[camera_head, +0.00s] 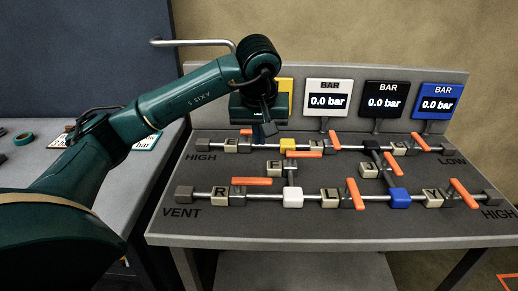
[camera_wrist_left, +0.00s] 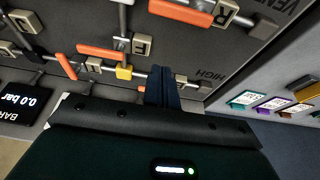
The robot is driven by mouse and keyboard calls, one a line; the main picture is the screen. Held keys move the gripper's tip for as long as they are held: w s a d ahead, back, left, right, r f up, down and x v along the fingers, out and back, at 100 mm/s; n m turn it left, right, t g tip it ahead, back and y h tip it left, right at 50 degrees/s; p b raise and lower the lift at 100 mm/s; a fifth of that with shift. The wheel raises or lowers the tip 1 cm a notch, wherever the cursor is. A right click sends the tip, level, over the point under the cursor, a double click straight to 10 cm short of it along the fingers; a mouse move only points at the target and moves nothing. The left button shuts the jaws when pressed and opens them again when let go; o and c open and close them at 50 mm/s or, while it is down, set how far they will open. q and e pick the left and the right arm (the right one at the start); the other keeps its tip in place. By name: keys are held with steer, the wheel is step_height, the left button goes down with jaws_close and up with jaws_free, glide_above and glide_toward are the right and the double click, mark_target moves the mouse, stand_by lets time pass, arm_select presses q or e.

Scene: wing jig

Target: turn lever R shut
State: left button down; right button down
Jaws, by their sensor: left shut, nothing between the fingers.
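Lever R is an orange handle (camera_head: 252,181) beside the beige tag marked R (camera_head: 219,191) on the lower pipe, near the VENT end. The handle lies along the pipe. In the left wrist view, its orange handle (camera_wrist_left: 181,12) is at the top edge, next to the R tag (camera_wrist_left: 223,13). My left gripper (camera_head: 266,127) is shut and empty, pointing down over the upper pipe near the HIGH end, behind lever R and apart from it. Its dark fingertips show in the left wrist view (camera_wrist_left: 161,84). My right gripper is not in view.
Gauges stand behind: white (camera_head: 330,92), black (camera_head: 386,99) and blue (camera_head: 437,102), each reading 0.0 bar. A side table with tags (camera_head: 40,160) is at the left.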

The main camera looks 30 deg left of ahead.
mark_target(252, 185)
arm_select(q)
steer(key=x, duration=0.8)
steer(key=shift+w+f+p, duration=0.1)
steer(key=shift+f+p, duration=0.2)
steer(key=shift+p, duration=0.1)
steer(key=s, duration=0.1)
steer(key=s+d+p, duration=0.1)
steer(key=shift+s+d, duration=0.3)
steer(key=shift+s, duration=0.05)
steer(key=shift+s+d+f, duration=0.1)
steer(key=shift+s+d, duration=0.05)
steer(key=shift+s, duration=0.15)
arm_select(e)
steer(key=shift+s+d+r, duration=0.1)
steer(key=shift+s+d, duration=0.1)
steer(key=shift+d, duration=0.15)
arm_select(q)
steer(key=shift+s+d+m, duration=0.1)
steer(key=shift+m, duration=0.2)
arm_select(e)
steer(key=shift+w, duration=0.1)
